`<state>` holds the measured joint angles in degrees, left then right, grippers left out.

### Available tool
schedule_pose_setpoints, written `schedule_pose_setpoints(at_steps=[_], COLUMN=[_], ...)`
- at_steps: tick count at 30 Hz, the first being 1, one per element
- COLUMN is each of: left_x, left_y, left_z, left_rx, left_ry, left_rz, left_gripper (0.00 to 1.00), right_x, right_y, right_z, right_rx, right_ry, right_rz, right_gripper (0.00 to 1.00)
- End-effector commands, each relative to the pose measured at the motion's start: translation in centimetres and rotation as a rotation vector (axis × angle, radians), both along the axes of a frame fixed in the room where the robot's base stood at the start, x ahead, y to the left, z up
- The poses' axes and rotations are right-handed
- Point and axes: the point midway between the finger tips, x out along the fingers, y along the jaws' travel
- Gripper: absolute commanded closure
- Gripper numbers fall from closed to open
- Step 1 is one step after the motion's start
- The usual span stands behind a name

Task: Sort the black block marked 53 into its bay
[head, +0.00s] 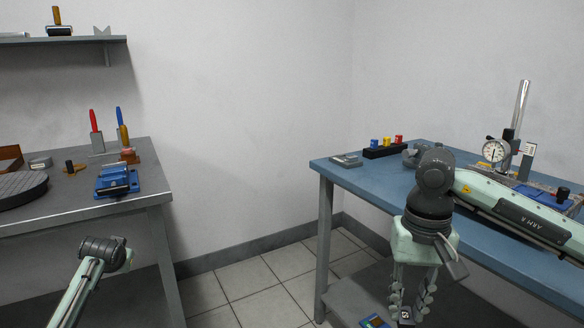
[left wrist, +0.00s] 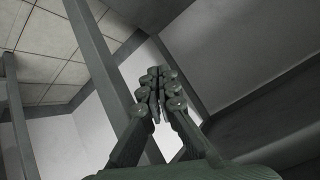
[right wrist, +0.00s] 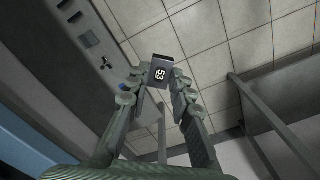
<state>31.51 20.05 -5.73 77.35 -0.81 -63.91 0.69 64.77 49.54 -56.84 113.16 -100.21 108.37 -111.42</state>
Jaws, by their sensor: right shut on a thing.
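The black block marked 53 (right wrist: 160,73) is between the fingertips of my right gripper (right wrist: 156,82), with its white number facing the right wrist camera. In the head view the block (head: 406,316) shows low, at the picture's bottom edge, beside the blue table's front. My right gripper (head: 410,308) points down there and is shut on the block. My left gripper (left wrist: 158,90) shows in the left wrist view with its fingers together and nothing visible between them. In the head view only part of my left arm shows. I cannot make out a bay for 53.
The blue table (head: 352,178) carries a dial gauge stand (head: 496,152) and a black rack (head: 384,151) with coloured pieces. A grey lower shelf (head: 345,296) is beneath it. A grey bench (head: 90,205) stands left. Tiled floor (head: 250,280) lies open between them.

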Motion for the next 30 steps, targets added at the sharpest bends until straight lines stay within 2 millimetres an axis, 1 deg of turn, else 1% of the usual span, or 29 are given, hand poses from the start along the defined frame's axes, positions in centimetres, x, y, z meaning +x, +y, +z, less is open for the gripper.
schedule_pose_setpoints(at_steps=[1, 5, 6, 11, 14, 17, 20, 21, 23, 24, 26, 27, 29, 30], left_x=[0.1, 0.3, -0.3, -2.2, -3.8, -6.1, -9.1, -10.5, -13.0, -14.8, -17.6, -19.6, -22.5, -24.5], left_y=[0.0, -0.1, -0.5, -1.6, -2.4, -3.4, -4.7, -5.3, -6.2, -6.9, -7.8, -8.4, -9.3, -9.9], left_z=[0.1, 0.3, -0.8, -3.8, -6.1, -8.9, -12.2, -13.7, -16.0, -17.5, -19.6, -20.9, -22.7, -23.8], left_rx=[-0.001, 0.000, -0.003, -0.013, -0.021, -0.031, -0.045, -0.053, -0.065, -0.074, -0.089, -0.098, -0.112, -0.123], left_ry=[-0.005, -0.017, -0.003, 0.031, 0.059, 0.096, 0.140, 0.161, 0.195, 0.217, 0.252, 0.276, 0.311, 0.333], left_rz=[-0.002, -0.007, -0.011, -0.024, -0.033, -0.044, -0.057, -0.062, -0.070, -0.075, -0.082, -0.086, -0.090, -0.093], left_gripper=[1.00, 1.00, 1.00, 1.00, 1.00, 1.00, 1.00, 1.00, 1.00, 1.00, 1.00, 1.00, 1.00, 1.00], right_x=[0.3, 0.7, 0.6, 0.6, 0.6, 0.6, 0.6, 0.6, 0.6, 0.6, 0.6, 0.6, 0.6, 0.6], right_y=[1.0, 3.0, 2.7, 2.7, 2.7, 2.7, 2.6, 2.6, 2.6, 2.6, 2.6, 2.6, 2.6, 2.6], right_z=[0.4, 1.1, 0.9, 0.8, 0.8, 0.8, 0.8, 0.8, 0.8, 0.8, 0.8, 0.8, 0.8, 0.8], right_rx=[0.001, 0.000, 0.000, 0.001, 0.002, 0.002, 0.002, 0.002, 0.002, 0.002, 0.002, 0.002, 0.002, 0.002], right_ry=[-0.002, -0.003, 0.000, 0.001, 0.001, 0.001, 0.001, 0.001, 0.001, 0.001, 0.001, 0.001, 0.001, 0.001], right_rz=[0.065, 0.216, 0.206, 0.202, 0.201, 0.200, 0.199, 0.199, 0.199, 0.199, 0.198, 0.198, 0.198, 0.198], right_gripper=[1.00, 1.00, 1.00, 1.00, 1.00, 1.00, 1.00, 1.00, 1.00, 1.00, 1.00, 1.00, 1.00, 1.00])
